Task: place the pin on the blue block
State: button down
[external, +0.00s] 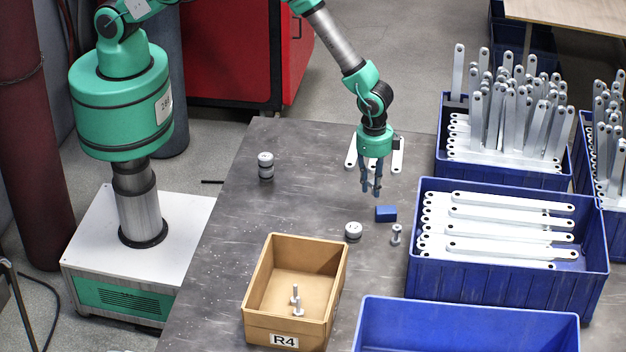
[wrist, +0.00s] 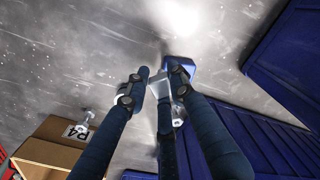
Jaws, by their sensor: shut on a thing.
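My gripper (external: 371,192) points down above the table, just behind and left of the blue block (external: 385,213) in the external view. In the wrist view its fingers (wrist: 157,82) are closed around a pale grey piece, the pin (wrist: 160,88), mostly hidden by the fingers. The pin cannot be made out in the external view. The blue block lies on the table, and shows just beyond the fingertips in the wrist view (wrist: 182,64). Its top looks bare in the external view.
Another pin (external: 396,236) stands right of a grey cylinder (external: 353,232). A tan box (external: 261,299) labelled R4 holds pins. Stacked cylinders (external: 265,166) stand at left. Blue crates (external: 508,272) of brackets line the right. Flat brackets (external: 397,155) lie behind my gripper.

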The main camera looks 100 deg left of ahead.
send_over(386, 209)
jog(key=shift+d+f, duration=0.1)
jog(key=shift+f, duration=0.05)
jog(key=shift+f, duration=0.15)
dwell(0.3)
jog(key=shift+f, duration=1.65)
jog(key=shift+f+b, duration=0.1)
jog(key=shift+b, duration=0.25)
jog(key=c, duration=1.5)
grip_release()
jog(key=shift+s, duration=0.1)
jog(key=shift+s+r+p, duration=0.1)
jog(key=shift+r+p, duration=0.45)
jog(key=shift+r, duration=5.55)
jog(key=shift+r, duration=0.1)
